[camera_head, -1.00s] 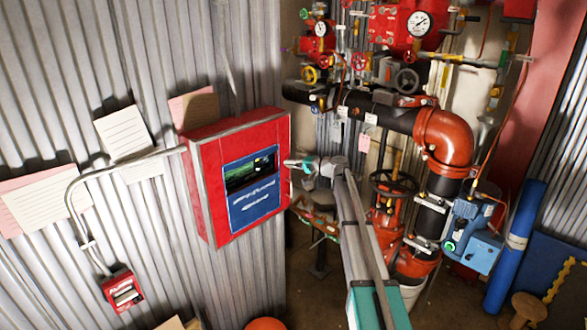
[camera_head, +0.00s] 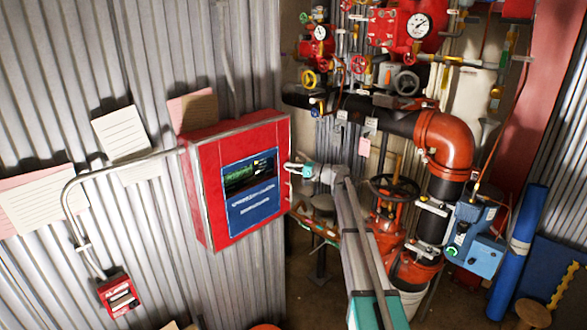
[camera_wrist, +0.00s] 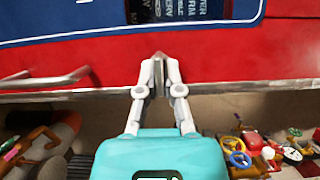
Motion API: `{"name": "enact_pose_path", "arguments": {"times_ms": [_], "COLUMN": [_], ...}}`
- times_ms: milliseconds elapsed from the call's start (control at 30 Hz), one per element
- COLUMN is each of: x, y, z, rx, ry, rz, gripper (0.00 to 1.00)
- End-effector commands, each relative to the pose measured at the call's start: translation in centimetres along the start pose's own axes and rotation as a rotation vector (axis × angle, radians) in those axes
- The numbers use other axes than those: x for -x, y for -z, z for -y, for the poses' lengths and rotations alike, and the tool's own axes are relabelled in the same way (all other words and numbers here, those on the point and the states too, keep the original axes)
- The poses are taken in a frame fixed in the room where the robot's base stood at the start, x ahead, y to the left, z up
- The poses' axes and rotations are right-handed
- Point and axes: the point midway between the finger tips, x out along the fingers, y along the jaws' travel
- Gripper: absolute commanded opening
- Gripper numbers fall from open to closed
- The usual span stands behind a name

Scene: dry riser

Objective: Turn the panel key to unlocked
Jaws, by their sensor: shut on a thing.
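The red panel (camera_head: 212,185) is mounted on the corrugated wall, with a blue-framed display on its front. It also fills the top of the wrist view (camera_wrist: 230,58). My gripper (camera_head: 290,168) is at the panel's right edge in the head view. In the wrist view my gripper (camera_wrist: 159,68) has its two grey fingers nearly together over the red face, near the panel's metal rim. They are closed on a small grey piece, the panel key (camera_wrist: 159,60), mostly hidden between the fingertips. Its turn position cannot be read.
A metal handle (camera_wrist: 45,80) sticks out along the panel rim, left of my fingers. Red pipes and valves (camera_head: 445,140) stand right of the panel, close to my arm. A red call box (camera_head: 118,295) hangs at lower left.

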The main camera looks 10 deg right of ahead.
Motion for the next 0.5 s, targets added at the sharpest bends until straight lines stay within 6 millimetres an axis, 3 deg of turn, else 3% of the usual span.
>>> {"name": "enact_pose_path", "arguments": {"times_ms": [33,200,500], "x": [0.0,0.0,0.0], "y": [0.24,0.17,0.07], "z": [0.07,0.05,0.02], "rx": [-0.001,-0.001,0.0], "ry": [0.003,0.002,0.001], "rz": [-0.005,-0.003,-0.002], "gripper": [0.14,0.43,0.43]}}
